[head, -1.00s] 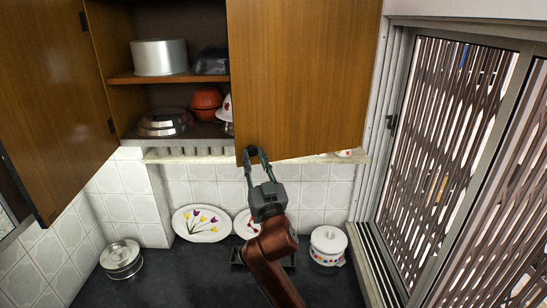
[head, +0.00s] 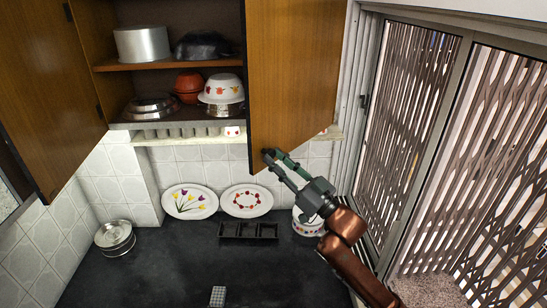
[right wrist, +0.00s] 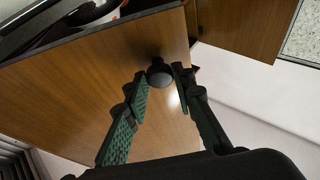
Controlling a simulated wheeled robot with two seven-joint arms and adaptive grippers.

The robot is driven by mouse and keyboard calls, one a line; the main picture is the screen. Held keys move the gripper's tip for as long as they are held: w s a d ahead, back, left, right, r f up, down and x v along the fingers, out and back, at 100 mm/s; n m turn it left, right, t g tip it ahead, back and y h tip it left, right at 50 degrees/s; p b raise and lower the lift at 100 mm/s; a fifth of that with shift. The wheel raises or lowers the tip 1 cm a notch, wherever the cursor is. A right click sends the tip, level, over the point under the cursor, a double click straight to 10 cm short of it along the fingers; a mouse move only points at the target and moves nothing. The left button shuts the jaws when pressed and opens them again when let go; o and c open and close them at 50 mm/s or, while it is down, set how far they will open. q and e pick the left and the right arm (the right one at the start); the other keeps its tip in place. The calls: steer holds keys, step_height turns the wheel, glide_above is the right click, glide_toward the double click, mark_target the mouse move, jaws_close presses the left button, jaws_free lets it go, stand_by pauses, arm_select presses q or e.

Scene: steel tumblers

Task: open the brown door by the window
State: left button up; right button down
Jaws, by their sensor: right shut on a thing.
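The brown door (head: 292,75) by the window hangs partly open on the right side of the wall cupboard. Its dark round knob (head: 267,154) is at the lower left corner of the door. My right gripper (head: 270,156) is shut on the knob, reaching up from the lower right. In the right wrist view the knob (right wrist: 159,73) sits at the fingertips (right wrist: 160,75), against the brown door panel (right wrist: 85,95). My left gripper is not in view.
The window (head: 400,120) with slatted bars is close on the right. Another cupboard door (head: 45,100) stands open at left. The cupboard holds a pot (head: 142,44) and bowls (head: 220,90). Plates (head: 190,201), a black tray (head: 248,231) and tins (head: 115,237) stand on the dark counter.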

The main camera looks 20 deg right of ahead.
steer(key=shift+s+d+r, duration=0.15)
steer(key=shift+s+d, duration=0.05)
stand_by(0.3)
steer(key=c, duration=1.6)
jaws_free()
step_height(320, 180, up, 10)
steer(key=shift+f, duration=0.1)
